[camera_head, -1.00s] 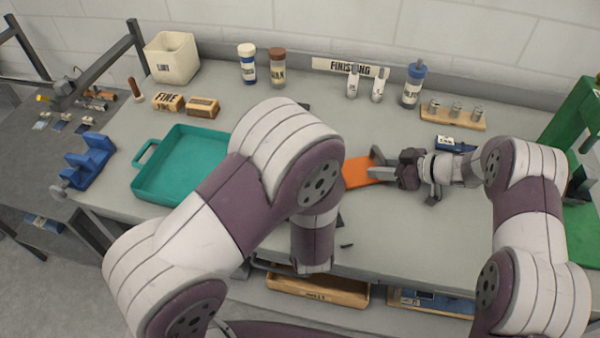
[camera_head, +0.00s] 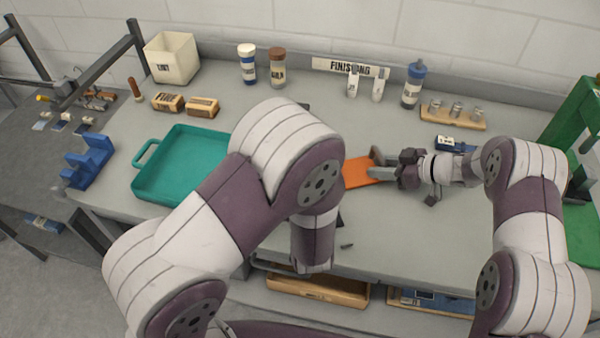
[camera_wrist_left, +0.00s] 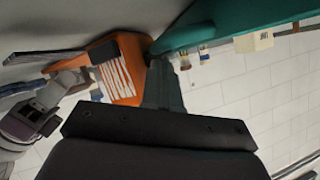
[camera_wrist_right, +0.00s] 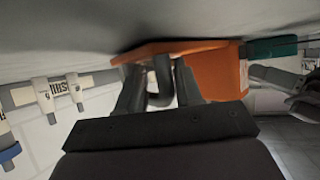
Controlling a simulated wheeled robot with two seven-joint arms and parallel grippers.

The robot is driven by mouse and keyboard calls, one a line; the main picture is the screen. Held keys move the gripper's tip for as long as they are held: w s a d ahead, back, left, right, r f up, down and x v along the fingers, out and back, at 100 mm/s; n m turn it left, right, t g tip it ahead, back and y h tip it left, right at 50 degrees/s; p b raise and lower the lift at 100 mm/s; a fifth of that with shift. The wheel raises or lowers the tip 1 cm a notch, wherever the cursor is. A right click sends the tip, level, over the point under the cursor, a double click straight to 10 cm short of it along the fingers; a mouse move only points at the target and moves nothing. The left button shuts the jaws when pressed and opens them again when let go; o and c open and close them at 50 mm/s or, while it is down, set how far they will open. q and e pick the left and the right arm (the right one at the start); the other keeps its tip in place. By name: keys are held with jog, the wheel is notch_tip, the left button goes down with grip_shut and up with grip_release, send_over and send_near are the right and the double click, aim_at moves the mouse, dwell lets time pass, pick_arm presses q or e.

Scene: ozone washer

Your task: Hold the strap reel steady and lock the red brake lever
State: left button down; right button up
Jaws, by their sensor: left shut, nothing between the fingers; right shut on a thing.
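The strap reel is an orange body (camera_head: 358,171) on the bench, partly hidden by my left arm in the head view. In the left wrist view it shows as an orange block (camera_wrist_left: 126,68) with white stripes and a black part. My right gripper (camera_head: 376,164) reaches it from the right. In the right wrist view its fingers (camera_wrist_right: 158,85) are shut on a dark grey bent bar at the orange body. My left gripper (camera_wrist_left: 164,85) is shut and empty beside the reel; my arm hides it in the head view. I cannot make out a red lever.
A teal tray (camera_head: 190,198) lies left of my left arm. Bottles, small blocks and a cream bin (camera_head: 171,58) stand at the back. A wooden rack (camera_head: 452,117) and a green frame (camera_head: 575,125) are at the right. The bench behind the reel is mostly clear.

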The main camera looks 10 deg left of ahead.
pick_arm(q)
jog(key=shift+w, duration=0.1)
dwell(0.4)
jog(key=shift+w+a+r, duration=0.15)
jog(key=shift+w+a, duration=0.05)
jog(key=shift+w, duration=0.05)
jog(key=shift+w+a+r, duration=0.2)
jog(key=shift+w+a, duration=0.1)
jog(key=shift+w, duration=0.25)
jog(key=shift+w+a+r, duration=0.2)
jog(key=shift+w+a, duration=0.1)
jog(key=shift+w, duration=0.2)
dwell(1.3)
jog(key=shift+s+d, duration=0.1)
jog(key=shift+s+d+f, duration=0.3)
jog(key=shift+s+d, duration=0.1)
jog(key=shift+s, duration=0.25)
jog(key=shift+s+d+f, duration=0.25)
jog(key=shift+s+d, duration=0.1)
jog(key=shift+s, duration=0.3)
jog(key=shift+s+d+f, duration=0.25)
jog(key=shift+s+d, duration=0.15)
jog(key=shift+s, duration=0.3)
jog(key=shift+s+d+f, duration=0.3)
jog(key=shift+s+d, duration=0.05)
jog(key=shift+s, duration=0.3)
jog(key=shift+s+d+f, duration=0.25)
jog(key=shift+s+d, duration=0.15)
jog(key=shift+s, duration=0.3)
